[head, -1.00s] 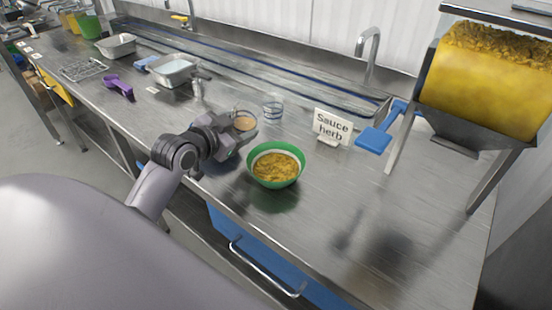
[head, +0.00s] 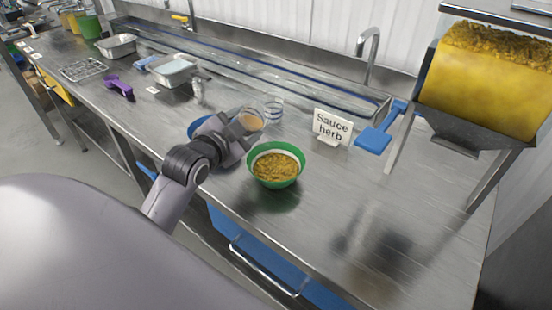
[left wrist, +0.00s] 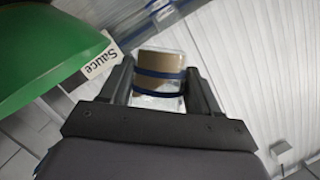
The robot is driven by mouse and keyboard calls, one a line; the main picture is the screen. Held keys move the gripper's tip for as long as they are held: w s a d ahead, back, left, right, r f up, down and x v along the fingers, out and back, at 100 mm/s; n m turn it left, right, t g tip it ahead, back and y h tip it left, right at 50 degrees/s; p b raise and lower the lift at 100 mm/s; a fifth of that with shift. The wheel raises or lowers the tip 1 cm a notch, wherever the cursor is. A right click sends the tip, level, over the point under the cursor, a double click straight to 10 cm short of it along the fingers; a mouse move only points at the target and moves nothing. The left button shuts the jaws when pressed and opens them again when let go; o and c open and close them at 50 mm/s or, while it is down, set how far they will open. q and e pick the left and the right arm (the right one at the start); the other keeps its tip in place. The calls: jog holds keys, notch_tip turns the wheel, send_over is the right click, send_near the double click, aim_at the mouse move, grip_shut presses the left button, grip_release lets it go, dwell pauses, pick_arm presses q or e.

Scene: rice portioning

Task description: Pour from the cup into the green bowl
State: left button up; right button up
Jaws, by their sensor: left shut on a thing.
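The green bowl (head: 262,177) stands on the steel counter and holds a mound of yellow, rice-like food. My left gripper (head: 241,130) is shut on a clear cup (head: 252,120) with brown contents, held just up and left of the bowl in the head view. The cup appears tilted. The left wrist view shows this cup (left wrist: 158,73) with blue bands between the fingers, and the bowl's green side (left wrist: 50,40) at the left. No stream from the cup is visible. My right gripper is not in view.
A "Sauce herb" sign (head: 331,126) and a blue scoop-like tool (head: 375,138) are to the right, near a yellow-filled hopper (head: 480,85). The counter right of the bowl is clear.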

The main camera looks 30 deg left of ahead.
aim_at(250, 128)
pick_arm(q)
jog(key=shift+d+r+m+t, duration=0.15)
jog(key=shift+r+m+t, duration=0.15)
jog(key=shift+m, duration=0.3)
jog(key=shift+f+m+y+b, duration=0.45)
jog(key=shift+m+b, duration=0.15)
jog(key=shift+b, duration=1.3)
jog(key=shift+r, duration=0.1)
jog(key=shift+r+m+t+y+b, duration=0.15)
jog(key=shift+r+m+t+b, duration=0.25)
jog(key=shift+m+b, duration=0.6)
jog(key=shift+r+m+t+y+b, duration=0.1)
jog(key=shift+r+m+t+b, duration=0.3)
jog(key=shift+b, duration=1.05)
jog(key=shift+s+d+r+m+t, duration=0.1)
jog(key=shift+d+r+m+t, duration=0.1)
jog(key=shift+d+m, duration=0.3)
jog(key=shift+s+d+r+m+t, duration=0.1)
jog(key=shift+d+m+t, duration=0.1)
jog(key=shift+d+m, duration=0.3)
jog(key=shift+d+f+m+t+b, duration=0.1)
jog(key=shift+f+m+t+b, duration=0.2)
jog(key=shift+f+m+b, duration=0.35)
dwell(0.6)
jog(key=shift+r+m, duration=0.35)
jog(key=shift+r, duration=0.05)
jog(key=shift+d+r, duration=0.1)
